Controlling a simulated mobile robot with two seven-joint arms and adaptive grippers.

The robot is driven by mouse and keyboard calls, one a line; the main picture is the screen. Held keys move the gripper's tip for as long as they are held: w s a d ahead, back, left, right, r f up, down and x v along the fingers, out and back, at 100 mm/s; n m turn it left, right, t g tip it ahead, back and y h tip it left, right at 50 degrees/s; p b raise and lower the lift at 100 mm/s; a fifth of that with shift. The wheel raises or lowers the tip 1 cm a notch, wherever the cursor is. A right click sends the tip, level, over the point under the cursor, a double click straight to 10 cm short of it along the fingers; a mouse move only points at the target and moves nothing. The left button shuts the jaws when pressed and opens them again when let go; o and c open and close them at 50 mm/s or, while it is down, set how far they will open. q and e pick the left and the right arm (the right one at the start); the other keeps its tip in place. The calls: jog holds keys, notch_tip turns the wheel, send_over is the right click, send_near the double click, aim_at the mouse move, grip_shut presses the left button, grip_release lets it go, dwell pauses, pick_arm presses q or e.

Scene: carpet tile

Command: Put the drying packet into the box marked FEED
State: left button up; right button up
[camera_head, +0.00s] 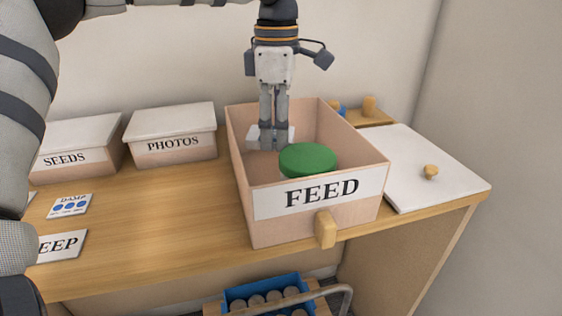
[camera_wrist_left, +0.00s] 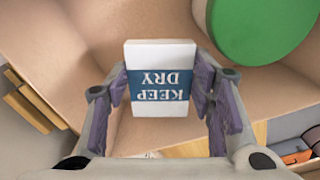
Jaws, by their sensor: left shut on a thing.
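The drying packet (camera_wrist_left: 160,80) is white with a blue band reading KEEP DRY. My left gripper (camera_wrist_left: 159,92) is shut on it, one finger on each side. In the head view my left gripper (camera_head: 271,140) reaches down inside the open box marked FEED (camera_head: 258,222), near its back left corner. The packet (camera_head: 254,137) shows white beside the fingertips, below the rim. I cannot tell whether it touches the box floor. A round green thing (camera_head: 308,157) sits in the box to the right of the packet. My right gripper is not in view.
Closed boxes marked SEEDS (camera_head: 65,158) and PHOTOS (camera_head: 175,146) stand at the left. A white lid (camera_head: 412,170) with a wooden knob lies right of the FEED box. Cards lie at the left. A blue crate (camera_head: 262,288) is below the table edge.

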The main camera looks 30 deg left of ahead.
aim_at(278, 176)
pick_arm(q)
notch_tip(278, 176, down, 7)
jog(key=shift+f, duration=0.15)
jog(key=o, duration=0.9)
jog(key=shift+f, duration=0.1)
notch_tip(278, 176, up, 12)
jog(key=shift+r, duration=0.2)
